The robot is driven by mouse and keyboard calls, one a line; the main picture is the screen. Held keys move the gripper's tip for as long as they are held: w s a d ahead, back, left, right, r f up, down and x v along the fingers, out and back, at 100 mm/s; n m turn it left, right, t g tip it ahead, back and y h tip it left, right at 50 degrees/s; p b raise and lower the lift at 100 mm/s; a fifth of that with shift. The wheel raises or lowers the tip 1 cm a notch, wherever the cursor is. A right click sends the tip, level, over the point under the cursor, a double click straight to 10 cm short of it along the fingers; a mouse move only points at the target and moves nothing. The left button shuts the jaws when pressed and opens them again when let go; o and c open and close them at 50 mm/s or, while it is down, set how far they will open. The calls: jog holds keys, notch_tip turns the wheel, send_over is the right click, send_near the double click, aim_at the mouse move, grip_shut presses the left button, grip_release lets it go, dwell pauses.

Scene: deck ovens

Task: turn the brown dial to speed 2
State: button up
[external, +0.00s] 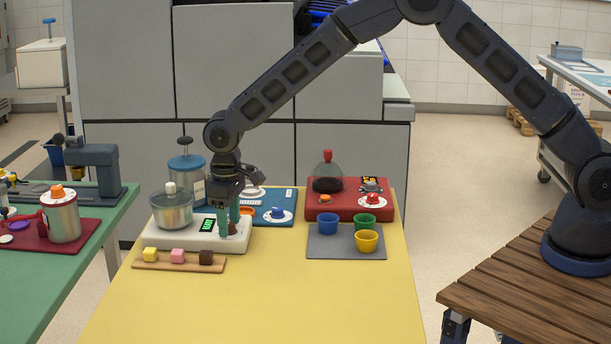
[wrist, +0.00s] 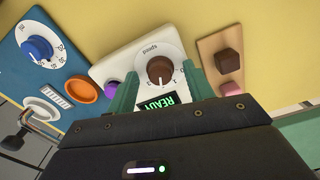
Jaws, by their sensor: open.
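The brown dial (wrist: 160,70) sits on a round white scale on a white machine (wrist: 122,64), with the word "speed" beside it. A white mark shows on the dial's lower edge in the wrist view; I cannot tell for certain which number it points to. The green display (wrist: 156,103) reads READY. My gripper (external: 229,234) is open, pointing down over the machine's right end. In the wrist view its green fingers stand on either side of the dial, with no clear grip on it. In the external view the fingers partly hide the dial.
A glass bowl (external: 171,212) stands on the machine's left end. A blue machine (external: 277,197) and a red machine (external: 343,207) stand behind and right. A wooden board (external: 180,264) with small cubes lies in front. Cups stand on a grey mat (external: 328,247). The front of the yellow table is clear.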

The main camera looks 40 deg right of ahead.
aim_at(230, 223)
jog(key=shift+r, duration=0.1)
notch_tip(230, 223, up, 11)
jog(key=shift+f, duration=0.2)
dwell(0.5)
jog(key=s+d+r+m+t, duration=0.1)
jog(key=s+d+r, duration=0.2)
jog(key=d+r, duration=0.6)
jog(key=s+d+r+m, duration=0.1)
jog(key=s+d+r, duration=0.4)
jog(key=d, duration=0.6)
jog(key=s+d+r+m+t, duration=0.1)
jog(key=s+d+r, duration=0.1)
jog(key=d+r, duration=0.8)
jog(key=s+d+r+m+t, duration=0.1)
jog(key=s+d+r+m, duration=0.1)
jog(key=s+d, duration=1.15)
jog(key=s+d+f, duration=0.2)
jog(key=s+d, duration=0.2)
jog(key=s, duration=0.4)
jog(key=s+d+f+m+t, duration=0.1)
jog(key=s+d, duration=0.4)
jog(key=s, duration=0.3)
jog(key=shift+f+m+t, duration=0.3)
jog(key=shift+f, duration=0.1)
